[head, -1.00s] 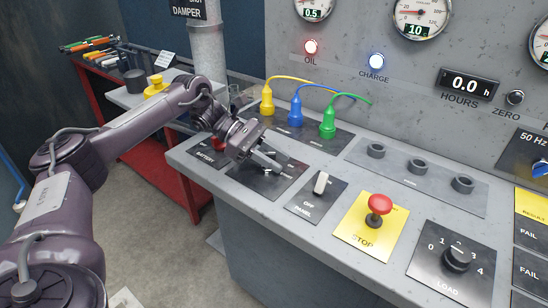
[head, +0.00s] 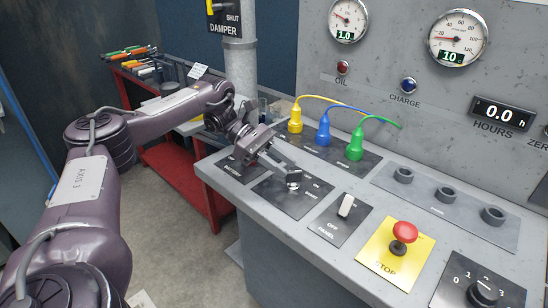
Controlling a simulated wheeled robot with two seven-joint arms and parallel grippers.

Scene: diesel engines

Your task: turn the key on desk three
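The key switch (head: 293,180) is a small silver piece on a black plate (head: 278,197) with ON and START lettering, at the left end of the sloping grey desk. My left gripper (head: 282,161) is just behind and to the left of the key, over the plate's far edge. Its fingers look apart with nothing between them, and the key stands clear of them. My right gripper is out of view.
A BATTERY plate (head: 234,168) lies partly behind the gripper. Yellow (head: 295,121), blue (head: 323,132) and green (head: 355,145) plugs stand behind. A PANEL switch (head: 346,206) and red STOP button (head: 404,232) are to the right.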

